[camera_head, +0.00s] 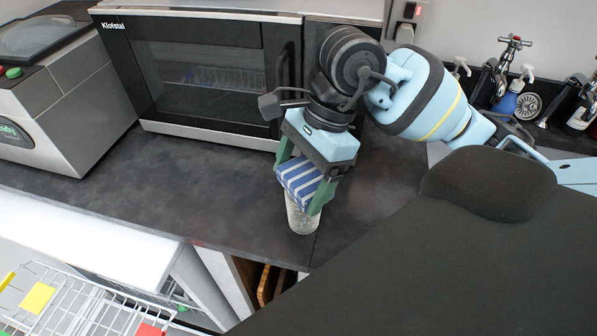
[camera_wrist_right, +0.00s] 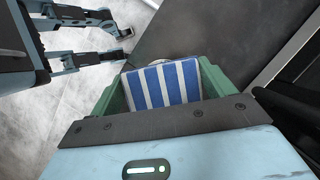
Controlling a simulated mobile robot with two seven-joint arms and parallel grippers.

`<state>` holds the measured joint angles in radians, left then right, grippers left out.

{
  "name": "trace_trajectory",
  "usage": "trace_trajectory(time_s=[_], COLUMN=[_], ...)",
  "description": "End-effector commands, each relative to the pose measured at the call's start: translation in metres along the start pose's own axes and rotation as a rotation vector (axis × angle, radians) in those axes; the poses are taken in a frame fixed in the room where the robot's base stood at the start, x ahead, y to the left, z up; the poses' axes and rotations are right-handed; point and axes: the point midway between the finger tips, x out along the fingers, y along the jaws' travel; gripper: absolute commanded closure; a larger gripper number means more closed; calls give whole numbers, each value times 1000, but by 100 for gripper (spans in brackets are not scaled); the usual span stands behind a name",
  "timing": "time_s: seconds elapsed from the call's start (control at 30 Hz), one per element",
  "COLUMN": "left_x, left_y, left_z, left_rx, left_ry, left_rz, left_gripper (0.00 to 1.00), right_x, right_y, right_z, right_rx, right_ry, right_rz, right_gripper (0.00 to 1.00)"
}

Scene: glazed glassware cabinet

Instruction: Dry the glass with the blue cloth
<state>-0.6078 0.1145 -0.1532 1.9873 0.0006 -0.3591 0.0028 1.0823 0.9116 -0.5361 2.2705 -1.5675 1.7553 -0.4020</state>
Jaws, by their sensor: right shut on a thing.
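The blue cloth, with white stripes (camera_head: 303,178), is a folded pad between the green fingers of my right gripper (camera_head: 300,192). The clear glass (camera_head: 302,219) stands upright on the dark counter just below, near its front edge. The cloth covers the top of the glass, so its rim is hidden in the head view. I cannot tell whether the cloth reaches inside the glass. In the right wrist view the striped cloth (camera_wrist_right: 163,86) fills the space between the fingers (camera_wrist_right: 164,78), with the glass mostly hidden behind it. My left gripper is not in the head view.
A black-fronted Klofstal glass-door cabinet (camera_head: 205,75) stands behind. A grey machine (camera_head: 60,100) is at the left. A wire dish rack (camera_head: 70,300) is at the lower left. Taps and bottles (camera_head: 510,95) are at the upper right. The dark counter (camera_head: 190,185) left of the glass is clear.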

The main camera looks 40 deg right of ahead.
Motion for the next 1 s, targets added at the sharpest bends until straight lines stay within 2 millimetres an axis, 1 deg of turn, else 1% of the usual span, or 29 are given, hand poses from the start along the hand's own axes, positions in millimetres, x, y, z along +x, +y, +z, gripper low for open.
trace_trajectory(time_s=[0.1, 0.27, 0.53, 0.77, 1.0], left_x=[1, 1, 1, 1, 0], left_y=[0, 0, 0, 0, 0], left_z=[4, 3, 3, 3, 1], left_rx=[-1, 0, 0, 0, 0], left_ry=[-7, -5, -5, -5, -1], left_rz=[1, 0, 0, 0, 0], left_gripper=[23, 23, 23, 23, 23], right_x=[3, 2, 8, 9, 12], right_y=[0, 0, 1, 1, 2], right_z=[-1, 0, 8, 10, 19], right_rx=[0, 0, -2, -1, -2], right_ry=[0, 0, -1, 0, 0], right_rz=[0, -1, 1, 3, 4], right_gripper=[37, 37, 37, 37, 37])
